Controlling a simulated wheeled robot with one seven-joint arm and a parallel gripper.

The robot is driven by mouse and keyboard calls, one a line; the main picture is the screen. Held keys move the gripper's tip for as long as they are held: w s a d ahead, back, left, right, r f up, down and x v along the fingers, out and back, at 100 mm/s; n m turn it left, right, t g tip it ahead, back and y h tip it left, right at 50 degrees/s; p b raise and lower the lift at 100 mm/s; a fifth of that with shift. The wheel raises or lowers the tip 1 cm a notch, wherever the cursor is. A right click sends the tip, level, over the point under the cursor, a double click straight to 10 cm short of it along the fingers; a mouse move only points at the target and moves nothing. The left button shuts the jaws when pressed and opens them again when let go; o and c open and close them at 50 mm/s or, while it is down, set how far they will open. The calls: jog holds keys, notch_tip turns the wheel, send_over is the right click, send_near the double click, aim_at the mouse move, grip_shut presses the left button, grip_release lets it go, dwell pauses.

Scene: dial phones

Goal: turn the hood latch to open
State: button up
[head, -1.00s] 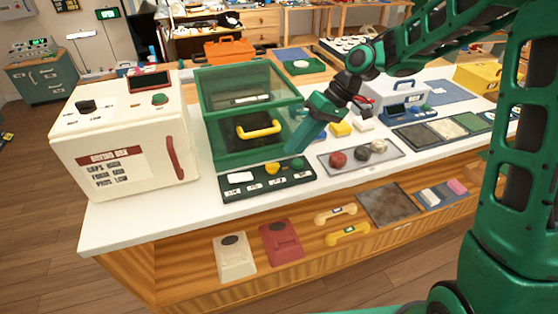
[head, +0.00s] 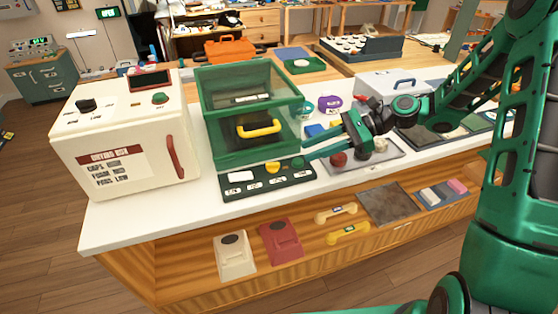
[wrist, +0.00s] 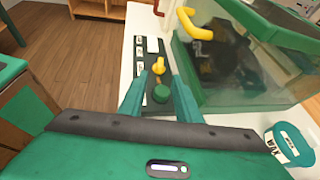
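The green hood (head: 251,158) with clear panels and a yellow handle (head: 258,129) stands on the white counter. A dark control panel (head: 240,191) lies along its front, with a yellow knob (head: 272,168) and a green round knob (head: 297,163) at its right end. I cannot tell which of these is the latch. My gripper (head: 309,154) is low at the panel's right end, pointing left. In the wrist view its fingers are open, with the green knob (wrist: 161,93) seen between their tips and gaps on both sides. The yellow knob (wrist: 159,66) is just beyond.
A cream cabinet (head: 120,140) stands left of the hood. A grey tray (head: 390,160) with a red and other round parts lies under my wrist. A purple item (head: 330,103) and a teal labelled roll (wrist: 289,143) sit right of the hood. The shelf below holds phone parts.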

aim_at(274, 163)
jog(key=shift+d+m, duration=0.1)
jog(key=shift+m, duration=0.5)
jog(key=shift+a, duration=0.3)
jog(key=x, duration=1)
jog(key=shift+w+a, duration=0.1)
jog(key=shift+c, duration=0.5)
